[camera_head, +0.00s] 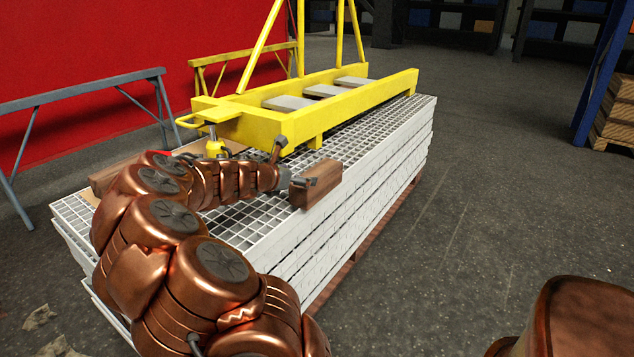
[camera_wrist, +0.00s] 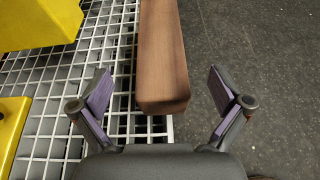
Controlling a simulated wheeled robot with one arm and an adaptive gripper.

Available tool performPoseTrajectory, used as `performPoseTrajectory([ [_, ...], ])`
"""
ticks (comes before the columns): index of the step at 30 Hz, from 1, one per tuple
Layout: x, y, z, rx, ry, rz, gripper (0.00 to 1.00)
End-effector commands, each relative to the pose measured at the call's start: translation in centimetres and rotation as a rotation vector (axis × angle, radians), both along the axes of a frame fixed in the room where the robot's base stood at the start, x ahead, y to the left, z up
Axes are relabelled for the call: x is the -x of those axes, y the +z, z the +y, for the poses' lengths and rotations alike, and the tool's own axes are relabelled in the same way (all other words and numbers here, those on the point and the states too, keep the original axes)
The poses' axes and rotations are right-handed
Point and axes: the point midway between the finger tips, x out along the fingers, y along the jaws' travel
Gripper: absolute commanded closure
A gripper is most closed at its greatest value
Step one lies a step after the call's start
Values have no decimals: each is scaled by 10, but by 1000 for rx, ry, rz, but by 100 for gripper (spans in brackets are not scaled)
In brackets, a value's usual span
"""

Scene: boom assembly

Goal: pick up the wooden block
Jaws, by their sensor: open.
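The wooden block (camera_head: 322,182), brown and oblong, lies at the right edge of the top white grating (camera_head: 262,232). In the wrist view the block (camera_wrist: 162,55) points lengthwise toward my gripper (camera_wrist: 161,88), its near end between the two spread fingers. My gripper (camera_head: 289,165) is open and empty at the block's near end. One finger overlaps the block in the head view. I cannot tell the height of the fingers against the block.
A yellow boom frame (camera_head: 330,110) stands on the grating behind the block and shows at left in the wrist view (camera_wrist: 35,25). Another brown wooden piece (camera_head: 112,177) lies at left, partly behind my arm. A grey trestle (camera_head: 80,95) stands left.

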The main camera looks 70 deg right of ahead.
Motion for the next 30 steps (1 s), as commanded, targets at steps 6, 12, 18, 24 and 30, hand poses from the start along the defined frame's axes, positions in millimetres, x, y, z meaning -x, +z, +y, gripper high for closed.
performPoseTrajectory([
  [6, 1, -8, -14, -5, 21, 38, 0],
  [12, 5, -16, -28, -7, 19, 36, 0],
  [18, 8, -22, -39, -5, 19, 33, 0],
  [24, 14, -33, -60, -5, 19, 33, 0],
  [30, 16, -36, -74, -4, 20, 33, 0],
])
